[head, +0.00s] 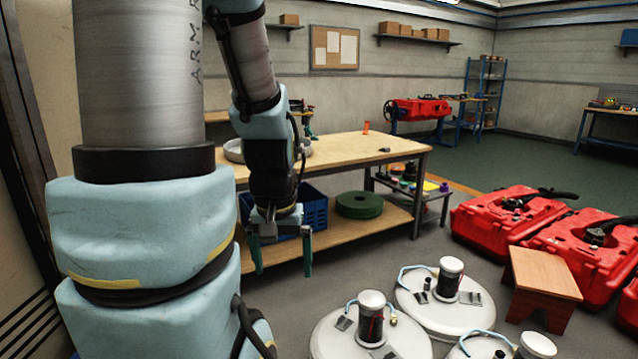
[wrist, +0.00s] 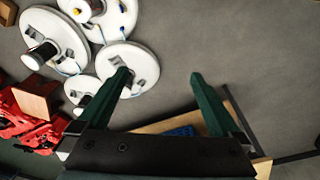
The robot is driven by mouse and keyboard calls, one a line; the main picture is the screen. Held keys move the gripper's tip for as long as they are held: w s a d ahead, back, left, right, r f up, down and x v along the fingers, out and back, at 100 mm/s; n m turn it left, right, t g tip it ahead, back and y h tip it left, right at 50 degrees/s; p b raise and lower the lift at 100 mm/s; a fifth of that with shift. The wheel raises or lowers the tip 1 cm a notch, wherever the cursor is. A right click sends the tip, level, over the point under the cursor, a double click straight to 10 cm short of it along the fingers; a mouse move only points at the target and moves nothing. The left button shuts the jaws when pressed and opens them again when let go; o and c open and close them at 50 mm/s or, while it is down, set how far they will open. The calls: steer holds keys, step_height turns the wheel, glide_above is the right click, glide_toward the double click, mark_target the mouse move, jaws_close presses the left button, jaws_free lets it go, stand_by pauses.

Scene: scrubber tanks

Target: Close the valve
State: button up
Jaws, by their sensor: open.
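I cannot make out for certain which part is the valve. White round lids (head: 330,340) lie on the floor at the front, each with a dark upright cylinder and a light blue hose. A small brass-coloured fitting (head: 393,321) shows at one hose end, too small to read. A second white lid (head: 415,297) lies behind. My gripper (head: 281,262) hangs pointing down beside the workbench, left of the lids, with its green fingers apart and nothing between them. In the wrist view, my gripper (wrist: 160,77) is open over grey floor, and one finger overlaps a white lid (wrist: 113,60).
The wooden workbench (head: 345,148) stands close behind my gripper, with a blue crate (head: 313,212) and green coil (head: 359,204) on its lower shelf. A wooden stool (head: 543,275) and red tank bodies (head: 490,222) stand right of the lids. Grey floor between bench and lids is clear.

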step_height(320, 180, up, 3)
steer(key=shift+p, duration=0.75)
steer(key=shift+c, duration=0.2)
